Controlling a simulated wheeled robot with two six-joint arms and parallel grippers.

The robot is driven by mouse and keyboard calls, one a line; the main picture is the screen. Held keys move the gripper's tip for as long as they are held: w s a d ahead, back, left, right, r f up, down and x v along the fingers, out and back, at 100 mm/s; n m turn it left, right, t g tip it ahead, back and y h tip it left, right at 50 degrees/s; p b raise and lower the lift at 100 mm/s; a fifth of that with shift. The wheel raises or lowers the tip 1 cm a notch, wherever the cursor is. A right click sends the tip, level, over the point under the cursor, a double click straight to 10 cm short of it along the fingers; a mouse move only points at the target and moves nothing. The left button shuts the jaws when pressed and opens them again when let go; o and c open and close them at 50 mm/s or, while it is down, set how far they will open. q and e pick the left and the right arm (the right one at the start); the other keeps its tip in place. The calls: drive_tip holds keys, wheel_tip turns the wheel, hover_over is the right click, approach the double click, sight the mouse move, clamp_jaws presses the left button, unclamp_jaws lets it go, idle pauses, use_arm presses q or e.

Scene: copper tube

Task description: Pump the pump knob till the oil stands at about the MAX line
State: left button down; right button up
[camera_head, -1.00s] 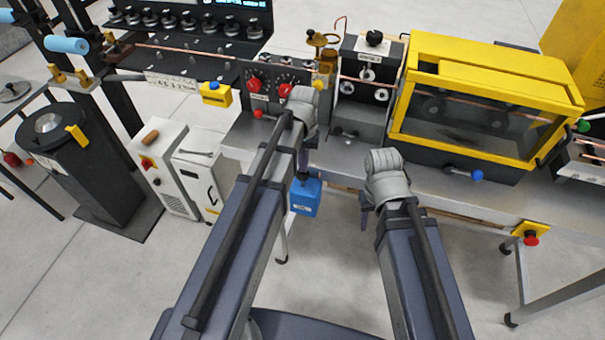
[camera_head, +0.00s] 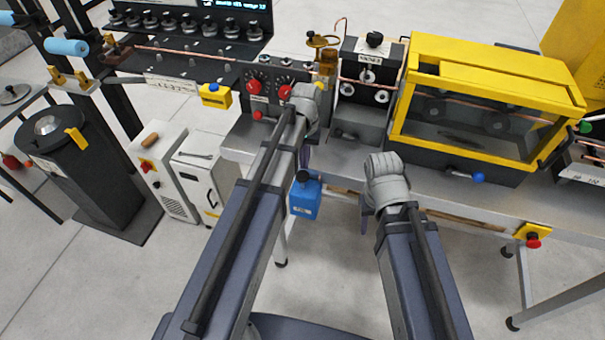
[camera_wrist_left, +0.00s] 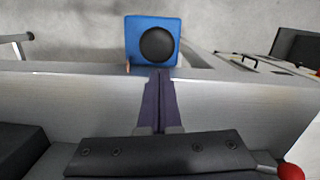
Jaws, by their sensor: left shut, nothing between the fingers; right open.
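A blue box (camera_head: 305,203) with a round black knob (camera_head: 303,176) on top hangs at the front edge of the bench. In the left wrist view the black knob (camera_wrist_left: 157,45) is seen from above on the blue box (camera_wrist_left: 133,28). My left gripper (camera_head: 303,160) is shut and empty, its tips pointing down just above the knob; whether they touch it I cannot tell. The shut fingers show in the wrist view (camera_wrist_left: 160,75). My right gripper (camera_head: 366,215) is open, mostly hidden by its wrist, right of the box. I cannot make out an oil level or MAX line.
The steel bench (camera_head: 345,160) carries a panel with red knobs (camera_head: 254,87), an amber glass cup (camera_head: 327,62), a roller unit (camera_head: 372,75) and a yellow-framed enclosure (camera_head: 480,100). A red button on a yellow plate (camera_head: 532,238) is at the front right.

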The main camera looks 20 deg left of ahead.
use_arm(q)
drive_tip(key=shift+r, duration=0.15)
wheel_tip(320, 180, up, 7)
drive_tip(key=p, duration=0.7)
drive_tip(key=shift+w+r+p, duration=0.2)
drive_tip(key=shift+w+p, duration=0.1)
drive_tip(key=shift+w, duration=0.15)
drive_tip(key=shift+a, duration=0.1)
idle(0.6)
